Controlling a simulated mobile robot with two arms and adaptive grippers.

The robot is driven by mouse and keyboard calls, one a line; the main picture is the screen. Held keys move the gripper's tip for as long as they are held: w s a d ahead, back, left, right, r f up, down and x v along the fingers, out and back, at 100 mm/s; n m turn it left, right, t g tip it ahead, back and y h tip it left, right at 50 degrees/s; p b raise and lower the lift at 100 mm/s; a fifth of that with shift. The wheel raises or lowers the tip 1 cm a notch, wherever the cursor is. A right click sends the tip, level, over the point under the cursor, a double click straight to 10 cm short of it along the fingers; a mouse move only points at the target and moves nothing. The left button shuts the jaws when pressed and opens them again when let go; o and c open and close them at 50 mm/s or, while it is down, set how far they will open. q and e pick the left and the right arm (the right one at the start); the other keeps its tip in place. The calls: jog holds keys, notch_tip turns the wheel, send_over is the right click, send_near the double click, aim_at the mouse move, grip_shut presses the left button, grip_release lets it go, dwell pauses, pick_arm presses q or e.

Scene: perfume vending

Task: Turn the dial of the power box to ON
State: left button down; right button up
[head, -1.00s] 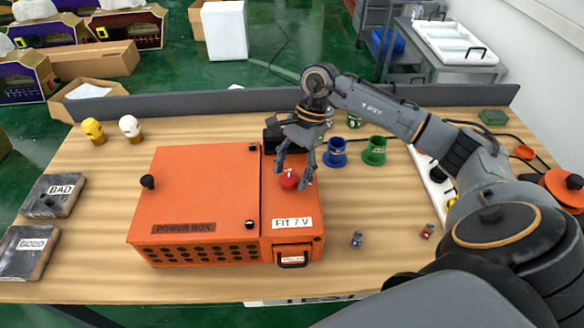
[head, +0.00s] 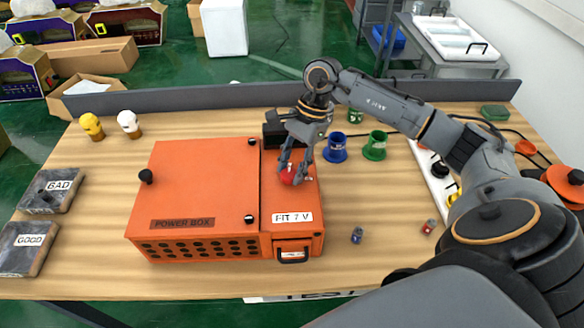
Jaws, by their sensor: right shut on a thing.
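The orange power box (head: 195,185) sits on the wooden table, its lid closed, with a "POWER BOX" label on the left part and a "FIT 7 V" label on the right part. Its red dial (head: 289,178) is on top of the right part, partly hidden by my fingers. My right gripper (head: 293,175) reaches down from above and is shut on the red dial. The dial's ON and OFF marks are too small to tell. My left gripper is not in view.
A blue cup (head: 335,148) and a green cup (head: 375,146) stand right of the box. Small blue (head: 357,235) and red (head: 428,226) pieces lie at the front right. BAD (head: 53,190) and GOOD (head: 29,248) trays are at the left. A grey partition runs along the back.

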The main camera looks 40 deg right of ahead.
jog(key=m+t+b, duration=0.1)
jog(key=m+b, duration=0.1)
jog(key=m+t+b, duration=0.1)
jog(key=m+b, duration=0.2)
jog(key=m+t+b, duration=0.1)
jog(key=m+b, duration=0.1)
jog(key=b, duration=0.1)
jog(key=shift+s+f+m+h, duration=0.25)
jog(key=shift+s+m+h, duration=0.05)
jog(key=shift+m, duration=0.1)
jog(key=m+b, duration=0.1)
jog(key=m+t+h+b, duration=0.1)
jog(key=m+b, duration=0.1)
jog(key=shift+s+a+r, duration=0.1)
jog(key=shift+a, duration=0.1)
jog(key=m+b, duration=0.1)
jog(key=m, duration=0.2)
jog(key=shift+a+r+t+h, duration=0.1)
jog(key=shift+t+h, duration=0.3)
jog(key=shift+s+a+r+m+h+b, duration=0.1)
jog(key=shift+m+h+b, duration=0.45)
jog(key=shift+m, duration=1.05)
jog(key=o, duration=1.2)
jog(key=shift+c, duration=0.2)
